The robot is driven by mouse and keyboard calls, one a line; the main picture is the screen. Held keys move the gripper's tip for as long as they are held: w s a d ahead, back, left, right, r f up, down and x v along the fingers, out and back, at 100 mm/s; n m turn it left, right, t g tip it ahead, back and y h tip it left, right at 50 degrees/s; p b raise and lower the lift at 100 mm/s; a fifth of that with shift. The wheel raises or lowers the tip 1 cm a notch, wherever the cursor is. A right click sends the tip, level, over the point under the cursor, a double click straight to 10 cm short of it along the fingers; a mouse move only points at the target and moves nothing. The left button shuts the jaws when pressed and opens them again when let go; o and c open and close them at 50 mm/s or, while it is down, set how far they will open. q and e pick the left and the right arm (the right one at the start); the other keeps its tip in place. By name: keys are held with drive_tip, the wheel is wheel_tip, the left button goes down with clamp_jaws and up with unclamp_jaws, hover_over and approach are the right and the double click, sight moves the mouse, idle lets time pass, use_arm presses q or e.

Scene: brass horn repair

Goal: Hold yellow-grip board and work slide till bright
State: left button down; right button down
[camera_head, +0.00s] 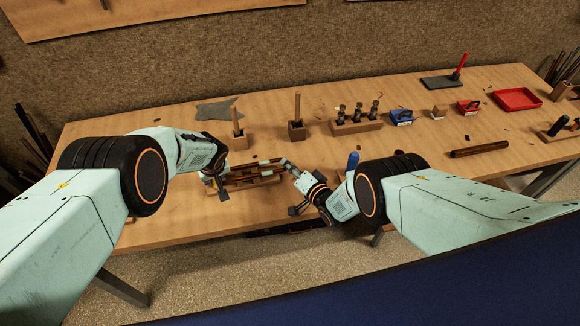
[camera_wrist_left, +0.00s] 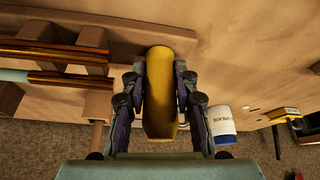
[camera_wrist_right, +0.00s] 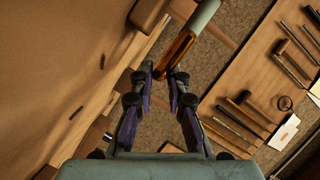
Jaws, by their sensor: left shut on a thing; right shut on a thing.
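The wooden slide board (camera_head: 262,181) lies near the front edge of the bench, with brass tubes (camera_wrist_left: 55,50) along it. Its yellow grip (camera_wrist_left: 159,62) is between the fingers of my left gripper (camera_wrist_left: 160,88), which is shut on it. My right gripper (camera_wrist_right: 165,74) is shut on the slide, a brass tube (camera_wrist_right: 176,52) with a pale green sleeve (camera_wrist_right: 205,14). In the head view it is at the board's right end. Whether the brass is bright is too small to tell.
Behind the board stand wooden blocks with upright handles (camera_head: 297,105) and a rack (camera_head: 357,127) of several small parts. A blue box (camera_head: 401,117), a red tray (camera_head: 517,98) and a brown rod (camera_head: 480,149) lie to the right. A white-and-blue tub (camera_wrist_left: 222,122) stands near my left gripper.

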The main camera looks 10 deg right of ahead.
sight(282, 171)
drive_tip(key=shift+s+f, duration=0.15)
drive_tip(key=shift+s+a, duration=0.1)
drive_tip(key=shift+a, duration=1.5)
drive_tip(key=c, duration=1.4)
unclamp_jaws()
drive_tip(key=shift+d, duration=0.1)
drive_tip(key=shift+o, duration=0.2)
drive_tip(key=shift+v, duration=5.9)
